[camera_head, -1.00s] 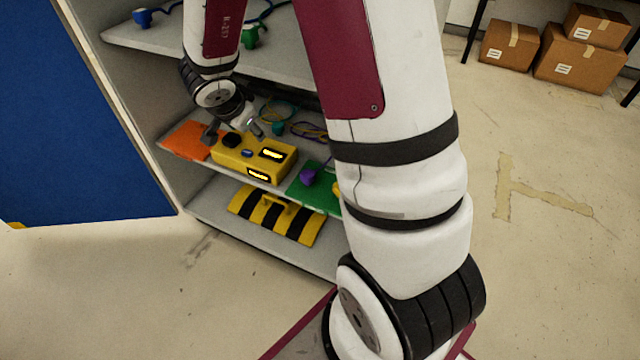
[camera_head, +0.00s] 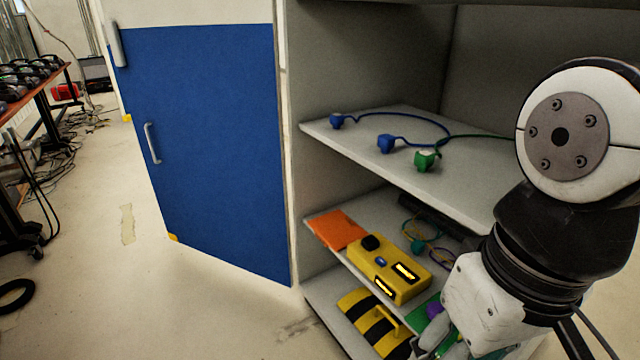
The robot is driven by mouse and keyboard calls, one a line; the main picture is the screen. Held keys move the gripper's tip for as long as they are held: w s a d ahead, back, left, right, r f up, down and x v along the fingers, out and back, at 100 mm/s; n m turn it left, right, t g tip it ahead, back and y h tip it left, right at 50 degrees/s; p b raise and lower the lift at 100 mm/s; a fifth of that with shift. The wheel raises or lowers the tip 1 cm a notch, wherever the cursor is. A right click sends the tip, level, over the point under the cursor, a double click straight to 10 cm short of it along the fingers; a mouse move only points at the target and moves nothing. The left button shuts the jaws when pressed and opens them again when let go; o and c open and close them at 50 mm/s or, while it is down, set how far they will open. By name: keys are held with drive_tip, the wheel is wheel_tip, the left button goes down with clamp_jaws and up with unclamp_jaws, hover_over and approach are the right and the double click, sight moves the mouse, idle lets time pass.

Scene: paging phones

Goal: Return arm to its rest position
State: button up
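My arm fills the right side, with its round white joint (camera_head: 568,135) high and its white wrist part (camera_head: 485,305) lower down, in front of the cabinet. Only a small grey part of my gripper (camera_head: 440,342) seems to show at the bottom, by the lower shelves. Its fingers cannot be made out, so whether it is open or holds anything is unclear. A yellow box (camera_head: 390,272) with a black knob and lit displays sits on the middle shelf, left of my wrist. An orange sheet (camera_head: 335,230) lies beside it.
The blue cabinet door (camera_head: 210,140) stands open at left. The upper shelf (camera_head: 380,165) carries blue plugs (camera_head: 386,144) and a green plug (camera_head: 427,160) with cables. A black-and-yellow striped piece (camera_head: 375,325) lies lowest. Free floor (camera_head: 110,260) is at left; a cluttered table (camera_head: 40,85) stands beyond.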

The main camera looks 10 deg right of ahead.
drive_tip(key=shift+s+d, duration=0.5)
drive_tip(key=shift+s, duration=0.25)
wheel_tip(320, 180, up, 24)
drive_tip(key=t+p, duration=0.3)
drive_tip(key=p, duration=1.9)
drive_tip(key=shift+r+p, duration=0.2)
drive_tip(key=shift+p, duration=0.1)
